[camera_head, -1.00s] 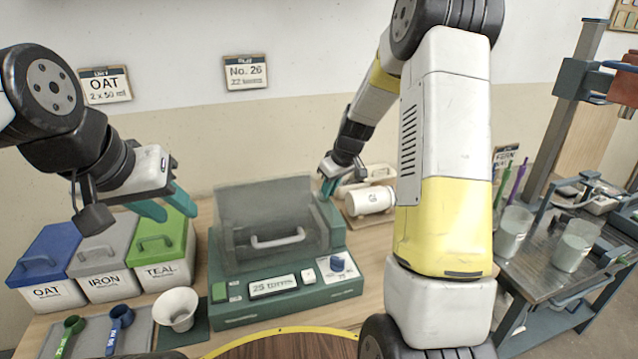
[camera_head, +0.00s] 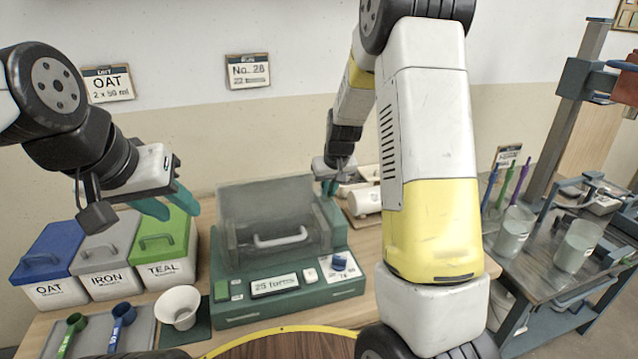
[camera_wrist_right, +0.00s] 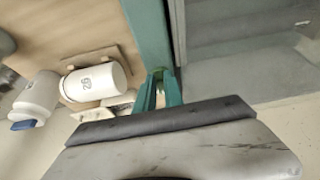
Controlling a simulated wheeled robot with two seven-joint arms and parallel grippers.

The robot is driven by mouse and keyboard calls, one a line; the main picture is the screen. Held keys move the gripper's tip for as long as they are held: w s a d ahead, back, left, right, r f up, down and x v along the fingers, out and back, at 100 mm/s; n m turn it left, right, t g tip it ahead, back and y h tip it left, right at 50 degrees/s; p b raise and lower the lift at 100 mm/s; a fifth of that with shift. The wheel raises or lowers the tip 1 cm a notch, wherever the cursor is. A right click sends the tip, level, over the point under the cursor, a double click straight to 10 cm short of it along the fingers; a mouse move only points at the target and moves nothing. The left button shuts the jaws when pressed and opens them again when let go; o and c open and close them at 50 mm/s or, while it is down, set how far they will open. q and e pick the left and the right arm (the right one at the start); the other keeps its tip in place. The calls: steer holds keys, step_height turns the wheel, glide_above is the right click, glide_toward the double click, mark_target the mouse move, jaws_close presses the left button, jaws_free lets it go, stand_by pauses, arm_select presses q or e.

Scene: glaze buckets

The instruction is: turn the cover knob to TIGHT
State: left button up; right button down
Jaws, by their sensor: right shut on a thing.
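The grey-green machine (camera_head: 222,300) stands on the table with a smoky see-through cover (camera_head: 265,205) shut over it. My right gripper (camera_head: 329,188) is at the cover's upper right side. In the right wrist view its fingers (camera_wrist_right: 165,90) are close together at the machine's teal edge, shut on a small green part, which I take to be the cover knob (camera_wrist_right: 158,72). The fingers hide most of it, and no TIGHT mark can be read.
A blue dial (camera_head: 340,262) and a display (camera_head: 274,285) are on the machine's front panel. Lidded bins (camera_head: 105,270) and a white cup (camera_head: 178,306) stand left. A white jar (camera_wrist_right: 95,80) lies close to my right gripper. A cart (camera_head: 540,262) is right.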

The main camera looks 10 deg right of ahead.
steer(key=c, duration=1.4)
jaws_free()
steer(key=shift+c, duration=0.2)
steer(key=shift+a, duration=0.1)
